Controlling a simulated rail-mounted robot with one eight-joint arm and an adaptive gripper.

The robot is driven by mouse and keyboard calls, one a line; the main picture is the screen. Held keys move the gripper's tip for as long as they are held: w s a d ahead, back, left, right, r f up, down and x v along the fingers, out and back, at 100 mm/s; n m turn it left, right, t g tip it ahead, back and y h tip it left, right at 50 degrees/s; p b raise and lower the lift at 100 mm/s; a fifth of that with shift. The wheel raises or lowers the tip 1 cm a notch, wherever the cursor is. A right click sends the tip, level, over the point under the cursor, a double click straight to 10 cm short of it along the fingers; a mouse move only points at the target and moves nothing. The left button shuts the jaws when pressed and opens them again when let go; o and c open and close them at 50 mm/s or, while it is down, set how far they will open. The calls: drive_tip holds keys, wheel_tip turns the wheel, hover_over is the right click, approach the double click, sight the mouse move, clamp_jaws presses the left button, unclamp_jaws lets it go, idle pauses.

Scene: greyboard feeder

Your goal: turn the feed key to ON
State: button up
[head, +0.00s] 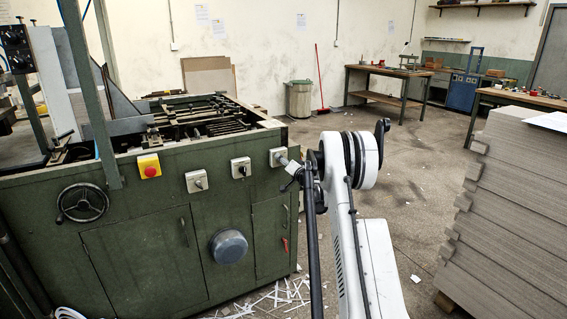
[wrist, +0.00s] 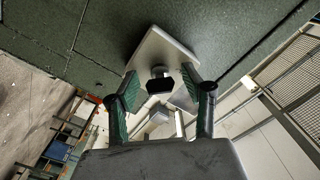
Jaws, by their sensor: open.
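A light grey switch plate (head: 278,157) sits at the right end of the green machine's front panel. In the wrist view this plate (wrist: 158,50) carries a dark key knob (wrist: 160,84). My gripper (head: 289,165) is right in front of that plate. In the wrist view its two green-padded fingers (wrist: 159,74) are open, one on each side of the knob, with a gap visible on both sides. Nothing is held. Any ON marking is too small to read, and the head view hides the knob behind my gripper.
Two more switch plates, a middle one (head: 241,168) and a left one (head: 197,181), are on the same panel, beside a yellow box with a red button (head: 149,166). A handwheel (head: 83,203) is lower left. A stack of greyboard (head: 510,210) stands at right.

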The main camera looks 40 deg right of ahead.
clamp_jaws()
drive_tip(key=shift+m, duration=0.4)
drive_tip(key=m+b, duration=0.2)
drive_tip(key=m, duration=0.1)
drive_tip(key=shift+f+m, duration=0.1)
drive_tip(key=shift+m, duration=0.2)
drive_tip(key=m+b, duration=0.1)
drive_tip(key=m, duration=0.3)
drive_tip(key=shift+m, duration=0.3)
drive_tip(key=m+b, duration=0.1)
drive_tip(key=m, duration=0.3)
drive_tip(key=shift+m+b, duration=0.6)
drive_tip(key=shift+m, duration=1.9)
